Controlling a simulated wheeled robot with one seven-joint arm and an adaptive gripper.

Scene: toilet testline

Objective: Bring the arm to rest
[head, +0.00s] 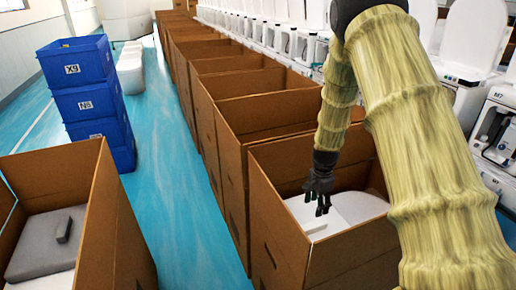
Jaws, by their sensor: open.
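My gripper (319,205) hangs from my arm, pointing down, over the nearest open cardboard box (283,258) of the long row. Its dark fingers are apart and nothing shows between them. White pieces (355,207) lie inside this box, below and behind the fingers. I cannot tell whether the fingertips touch them. My arm, in a yellowish sleeve, bends down from the top of the picture and hides part of the box's right side.
Open cardboard boxes (240,85) run back in a row. Stacked blue crates (83,88) stand at left. Another box (118,235) at lower left holds a grey pad (40,245) with a dark object on it. Toilet units (495,125) line the right. Blue floor (180,190) is clear between.

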